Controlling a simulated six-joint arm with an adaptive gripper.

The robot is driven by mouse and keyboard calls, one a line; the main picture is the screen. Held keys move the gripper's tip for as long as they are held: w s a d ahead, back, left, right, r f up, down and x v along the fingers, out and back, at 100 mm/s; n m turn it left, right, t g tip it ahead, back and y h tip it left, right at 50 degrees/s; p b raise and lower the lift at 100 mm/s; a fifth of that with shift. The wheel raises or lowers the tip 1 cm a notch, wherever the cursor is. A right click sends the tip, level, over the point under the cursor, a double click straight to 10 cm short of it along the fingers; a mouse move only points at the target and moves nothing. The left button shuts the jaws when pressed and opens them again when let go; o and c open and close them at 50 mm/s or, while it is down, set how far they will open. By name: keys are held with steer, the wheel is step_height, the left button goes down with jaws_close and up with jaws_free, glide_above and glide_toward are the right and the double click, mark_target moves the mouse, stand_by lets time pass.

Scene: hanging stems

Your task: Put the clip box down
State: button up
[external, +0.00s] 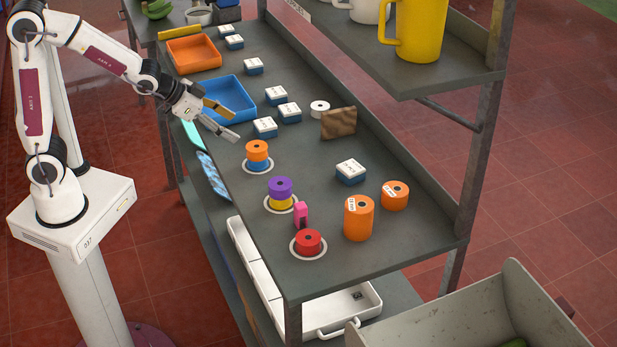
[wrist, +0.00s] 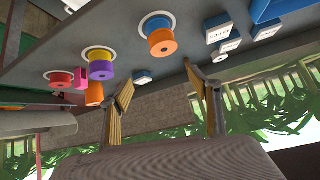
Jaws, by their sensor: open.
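Several clip boxes, small with white lettered tops and blue sides, rest on the grey bench. One (external: 265,127) is just right of my gripper, with another (external: 290,112) beside it and one (external: 351,171) apart toward the front. My gripper (external: 234,125) is above the bench's left edge, fingers spread, nothing between them. In the wrist view, both fingers of my gripper (wrist: 160,76) show apart and empty. Clip boxes also show there at upper right (wrist: 218,28) and low centre (wrist: 143,77). No clip box is held.
Blue tray (external: 228,97) and orange tray (external: 193,54) lie behind my gripper. Spools stand on white rings: orange on blue (external: 257,151), purple on yellow (external: 280,188), red (external: 308,241). Orange rolls (external: 358,218) stand front right. A brown pouch (external: 338,123) sits near the back ledge.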

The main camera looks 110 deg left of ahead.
steer(key=a+f+n+y, duration=0.1)
steer(key=a+f, duration=0.3)
steer(key=a, duration=0.5)
steer(key=n+y, duration=0.1)
steer(key=n, duration=0.1)
glide_toward(260, 124)
steer(key=shift+t, duration=0.3)
steer(key=x, duration=0.4)
steer(key=shift+a+r, duration=0.15)
steer(key=shift+w, duration=0.1)
steer(key=shift+x, duration=1.25)
steer(key=shift+a, duration=0.1)
steer(key=shift+w+a+f, duration=0.35)
steer(key=shift+w+f, duration=0.05)
steer(key=shift+f, duration=0.25)
steer(key=shift+w+a+f, duration=0.4)
steer(key=shift+w+f, duration=0.05)
steer(key=shift+f, duration=0.2)
steer(key=shift+x, duration=0.9)
